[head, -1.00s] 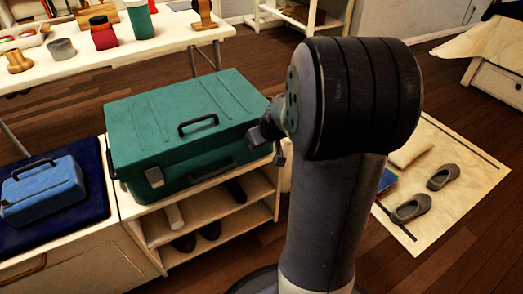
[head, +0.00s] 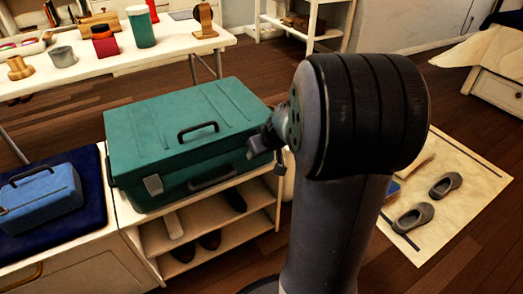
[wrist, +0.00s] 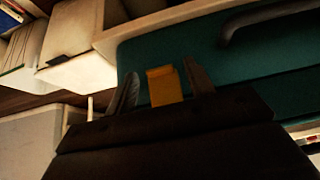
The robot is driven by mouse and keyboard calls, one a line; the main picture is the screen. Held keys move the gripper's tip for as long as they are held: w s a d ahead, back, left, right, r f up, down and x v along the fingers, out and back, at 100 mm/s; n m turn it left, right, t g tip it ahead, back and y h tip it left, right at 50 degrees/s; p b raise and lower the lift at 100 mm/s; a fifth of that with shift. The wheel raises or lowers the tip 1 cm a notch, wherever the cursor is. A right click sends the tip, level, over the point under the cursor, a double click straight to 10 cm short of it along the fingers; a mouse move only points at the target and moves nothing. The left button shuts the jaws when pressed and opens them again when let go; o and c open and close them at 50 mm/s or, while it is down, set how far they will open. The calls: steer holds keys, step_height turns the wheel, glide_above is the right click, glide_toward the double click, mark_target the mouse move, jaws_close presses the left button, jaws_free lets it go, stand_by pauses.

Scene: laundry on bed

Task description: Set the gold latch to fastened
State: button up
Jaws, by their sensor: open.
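A green case (head: 190,130) with a closed lid sits on a white shelf unit. It has a black handle on top, another on its front, and a silver latch (head: 153,184) at the front left. In the wrist view the gold latch (wrist: 164,87) is a small yellow tab against the case's green side (wrist: 205,50). My gripper (wrist: 161,86) is open, one dark finger on each side of the latch. I cannot tell whether they touch it. In the head view my gripper (head: 263,148) is at the case's right front corner, and the gold latch is hidden there.
A blue case (head: 40,197) lies on a dark blue mat to the left. Shoes stand on the shelves (head: 215,238) below. A white table (head: 100,65) with cups and spools stands behind. A pale mat (head: 470,205) with shoes lies on the floor at right.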

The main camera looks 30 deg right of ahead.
steer(key=p+v, duration=0.4)
steer(key=v, duration=0.6)
steer(key=shift+s+r, duration=0.3)
steer(key=b+x, duration=0.3)
steer(key=x, duration=0.7)
steer(key=shift+w+f, duration=0.25)
steer(key=shift+f, duration=0.05)
steer(key=shift+f+b, duration=0.1)
steer(key=shift+b, duration=0.3)
